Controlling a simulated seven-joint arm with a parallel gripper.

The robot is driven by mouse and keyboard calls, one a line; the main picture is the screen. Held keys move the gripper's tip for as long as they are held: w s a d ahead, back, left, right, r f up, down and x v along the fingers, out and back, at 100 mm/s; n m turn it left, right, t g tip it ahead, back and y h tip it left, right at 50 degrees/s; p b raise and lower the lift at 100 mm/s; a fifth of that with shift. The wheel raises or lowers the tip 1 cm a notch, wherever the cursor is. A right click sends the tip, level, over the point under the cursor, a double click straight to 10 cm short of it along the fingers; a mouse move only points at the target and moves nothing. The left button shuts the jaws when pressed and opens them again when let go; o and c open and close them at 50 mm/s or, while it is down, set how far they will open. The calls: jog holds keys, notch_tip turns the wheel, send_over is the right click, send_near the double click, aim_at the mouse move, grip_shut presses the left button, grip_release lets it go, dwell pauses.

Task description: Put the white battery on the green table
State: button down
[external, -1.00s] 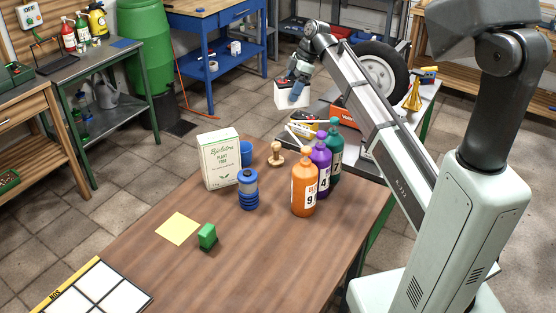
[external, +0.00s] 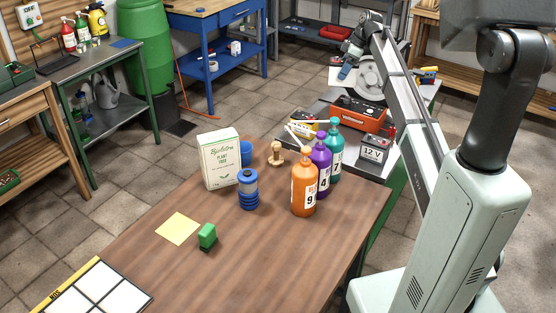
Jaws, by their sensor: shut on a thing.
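The white battery (external: 334,75) is in my gripper (external: 345,73), held high in front of the tire at the back right. My gripper is shut on it, and its blue-grey fingers partly cover it. The battery looks clear of the surface below. A table with a green frame and grey top (external: 112,58) stands at the far left. The grey-topped bench (external: 404,130) under the tire also shows green on its side. I cannot tell from the picture which one is the green table.
An orange toolbox (external: 358,114) and a grey 12 V battery (external: 374,149) stand on the back-right bench. Purple, teal and orange bottles (external: 304,188) and a plant food box (external: 218,160) stand on the brown table (external: 190,265). A blue workbench (external: 212,22) is at the back.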

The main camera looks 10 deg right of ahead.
jog(key=shift+w+d+f, duration=0.1)
jog(key=shift+d+f, duration=0.1)
jog(key=shift+f, duration=0.5)
jog(key=shift+d+f, duration=0.15)
jog(key=shift+f, duration=0.55)
notch_tip(320, 180, down, 25)
jog(key=shift+f, duration=0.55)
dwell(0.9)
grip_release()
jog(key=shift+f, duration=0.1)
jog(key=v, duration=1.4)
